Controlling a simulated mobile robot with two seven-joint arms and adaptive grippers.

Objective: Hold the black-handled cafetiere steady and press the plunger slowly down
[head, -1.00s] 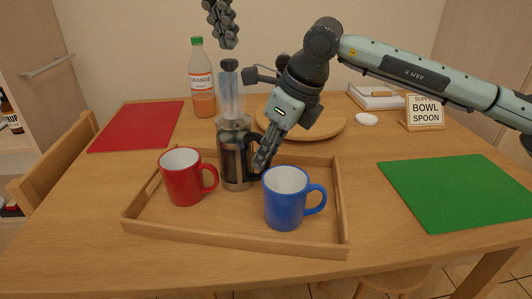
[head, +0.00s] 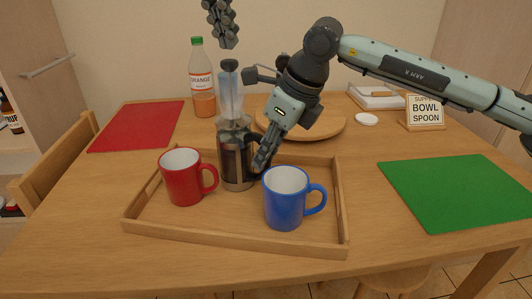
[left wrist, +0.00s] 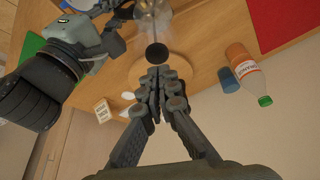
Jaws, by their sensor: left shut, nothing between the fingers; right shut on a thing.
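The black-handled cafetiere (head: 235,163) stands upright on the wooden tray, dark inside its glass. Its plunger is raised, with a black knob (head: 230,65) on top of a pale, see-through section. My right gripper (head: 261,160) is shut on the cafetiere's handle, which it mostly hides. My left gripper (head: 228,45) is shut and empty, fingers pointing down just above the knob with a small gap. In the left wrist view the knob (left wrist: 156,53) shows just beyond my shut left fingertips (left wrist: 155,72).
The tray (head: 235,239) also holds a red mug (head: 183,180) and a blue mug (head: 284,200) near the cafetiere. An orange juice bottle (head: 202,85) and a round wooden board (head: 325,126) are behind. Red mat (head: 140,125) and green mat (head: 460,190) lie either side.

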